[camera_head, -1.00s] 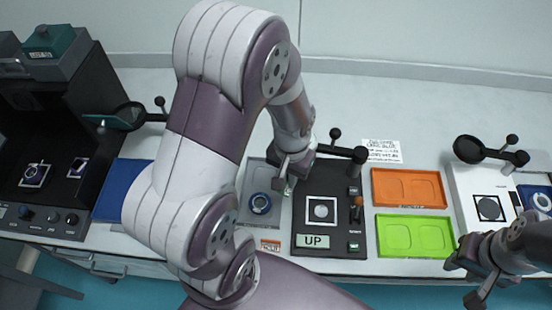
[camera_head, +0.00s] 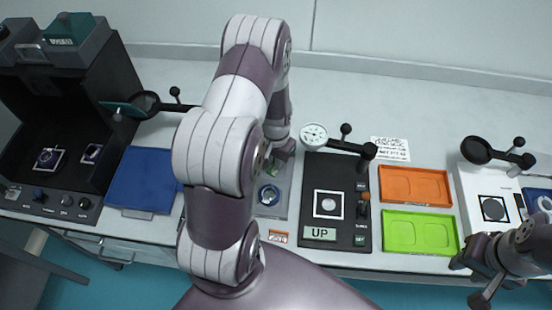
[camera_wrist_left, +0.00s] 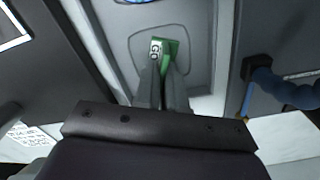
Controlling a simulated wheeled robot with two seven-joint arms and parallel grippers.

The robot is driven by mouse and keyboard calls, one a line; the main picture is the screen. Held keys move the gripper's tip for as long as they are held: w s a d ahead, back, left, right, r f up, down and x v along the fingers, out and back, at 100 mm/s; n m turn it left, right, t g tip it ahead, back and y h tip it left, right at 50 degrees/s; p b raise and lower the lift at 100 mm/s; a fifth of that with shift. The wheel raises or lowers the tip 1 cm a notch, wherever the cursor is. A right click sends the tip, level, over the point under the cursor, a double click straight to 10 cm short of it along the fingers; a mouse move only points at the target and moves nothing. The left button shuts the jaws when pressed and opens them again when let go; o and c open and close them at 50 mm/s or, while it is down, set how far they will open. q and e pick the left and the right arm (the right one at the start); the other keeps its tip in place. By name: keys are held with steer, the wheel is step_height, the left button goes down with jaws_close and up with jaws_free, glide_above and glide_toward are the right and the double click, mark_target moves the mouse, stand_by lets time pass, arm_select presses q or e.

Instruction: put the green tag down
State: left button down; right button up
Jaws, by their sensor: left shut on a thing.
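Whether the tag touches the tray floor I cannot tell. In the head view my left gripper (camera_head: 279,158) is at the far end of the grey tray (camera_head: 278,210), with only a sliver of green visible below it. My right gripper (camera_head: 468,280) is at the lower right, away from the tag; its fingers are not clear.
Orange (camera_head: 415,185) and green (camera_head: 420,238) trays lie further right.

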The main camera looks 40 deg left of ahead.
arm_select(q)
steer(key=shift+f, duration=0.1)
steer(key=c, duration=1.2)
jaws_free()
step_height(320, 180, up, 12)
steer(key=shift+m+t, duration=0.6)
steer(key=shift+t, duration=0.1)
steer(key=s+d+r, duration=0.2)
steer(key=d, duration=0.2)
steer(key=s+d+r, duration=0.2)
steer(key=s+d, duration=0.1)
steer(key=d, duration=0.1)
steer(key=s+d+r, duration=0.2)
steer(key=s+d, duration=0.1)
steer(key=d, duration=0.2)
